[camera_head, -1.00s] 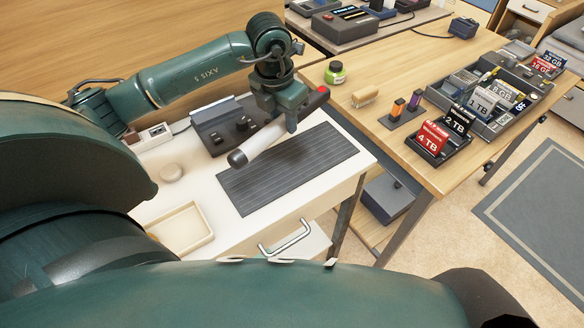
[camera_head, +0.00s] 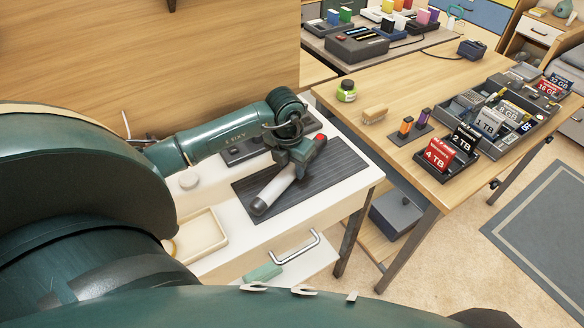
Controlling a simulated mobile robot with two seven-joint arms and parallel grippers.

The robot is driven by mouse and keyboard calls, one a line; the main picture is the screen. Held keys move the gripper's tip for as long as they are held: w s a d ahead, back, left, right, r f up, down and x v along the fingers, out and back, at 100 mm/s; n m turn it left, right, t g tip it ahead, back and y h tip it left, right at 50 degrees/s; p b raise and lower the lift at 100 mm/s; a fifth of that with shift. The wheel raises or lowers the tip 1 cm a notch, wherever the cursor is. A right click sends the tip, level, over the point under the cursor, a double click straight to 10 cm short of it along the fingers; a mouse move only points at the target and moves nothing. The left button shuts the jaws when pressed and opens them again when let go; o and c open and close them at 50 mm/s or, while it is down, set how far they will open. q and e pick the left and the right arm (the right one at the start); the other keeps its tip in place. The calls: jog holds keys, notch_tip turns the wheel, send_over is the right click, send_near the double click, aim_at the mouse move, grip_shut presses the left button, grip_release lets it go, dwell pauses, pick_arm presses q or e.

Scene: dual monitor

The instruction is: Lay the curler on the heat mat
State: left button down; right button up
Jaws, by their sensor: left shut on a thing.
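The curler (camera_head: 275,191) has a pale barrel, a dark tip pointing down-left and a red end at the upper right. My left gripper (camera_head: 297,166) is shut on it near its middle, from above. The heat mat (camera_head: 325,187) is a dark ribbed rectangle on the white table. The curler is over the mat's left and middle part, very low; I cannot tell whether it touches. The gripper hides part of the curler and of the mat behind it. My right gripper is out of view.
The wooden table (camera_head: 400,95) at right holds card racks.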

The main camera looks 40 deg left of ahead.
pick_arm(q)
jog(key=shift+f, duration=0.5)
jog(key=shift+f, duration=0.2)
jog(key=c, duration=1)
grip_release()
